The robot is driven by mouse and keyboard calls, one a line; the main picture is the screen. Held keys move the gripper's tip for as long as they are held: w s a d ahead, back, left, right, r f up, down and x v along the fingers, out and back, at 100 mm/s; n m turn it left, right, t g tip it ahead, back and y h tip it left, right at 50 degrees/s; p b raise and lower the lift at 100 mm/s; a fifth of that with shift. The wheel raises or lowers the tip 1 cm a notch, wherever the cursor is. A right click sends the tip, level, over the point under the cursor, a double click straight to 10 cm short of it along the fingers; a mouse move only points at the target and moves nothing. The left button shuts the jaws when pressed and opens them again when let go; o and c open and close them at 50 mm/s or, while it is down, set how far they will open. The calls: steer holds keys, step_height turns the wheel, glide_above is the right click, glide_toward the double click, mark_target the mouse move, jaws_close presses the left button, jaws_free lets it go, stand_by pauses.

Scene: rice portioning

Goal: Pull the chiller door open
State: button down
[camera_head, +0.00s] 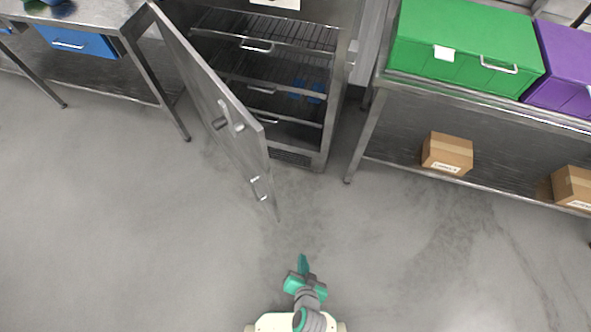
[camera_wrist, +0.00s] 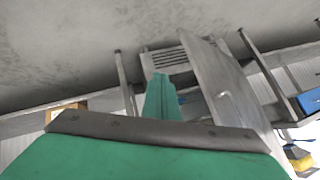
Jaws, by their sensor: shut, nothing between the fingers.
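The chiller (camera_head: 322,140) stands at the back centre with its steel door (camera_head: 220,110) swung wide open, hinged on its left side. The door's outer face bears a grey handle (camera_head: 231,118) and a small latch-like fitting (camera_head: 260,188) near its lower corner. Inside, wire shelves (camera_head: 262,88) with pull handles and some blue items (camera_head: 306,90) show. My gripper (camera_head: 303,262) is shut and empty, in front of the chiller and apart from the door. In the wrist view the shut fingers (camera_wrist: 160,97) point toward the chiller, and the door (camera_wrist: 222,90) shows tilted at the right.
At the left stands a steel table with a blue drawer (camera_head: 75,41). At the right, a steel table (camera_head: 450,92) bears a green bin (camera_head: 465,50) and a purple bin (camera_head: 565,65). Cardboard boxes (camera_head: 447,153) lie on its lower shelf. The floor (camera_head: 130,230) in front is clear.

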steer(key=w+f+m+g+y, duration=0.1)
steer(key=w+f+m+y, duration=0.35)
steer(key=w, duration=1.05)
steer(key=w+d+r+n+t+y, duration=0.1)
steer(key=w+d+r+n+y, duration=0.1)
steer(key=w+d+r+y, duration=0.5)
steer(key=w+d+r+n+t+y, duration=0.1)
steer(key=w+d+r+n+y, duration=0.2)
steer(key=r, duration=0.6)
steer(key=w+a+m, duration=0.1)
steer(key=w+a, duration=0.3)
steer(key=a, duration=0.7)
steer(key=shift+a, duration=0.4)
steer(key=shift+m, duration=0.25)
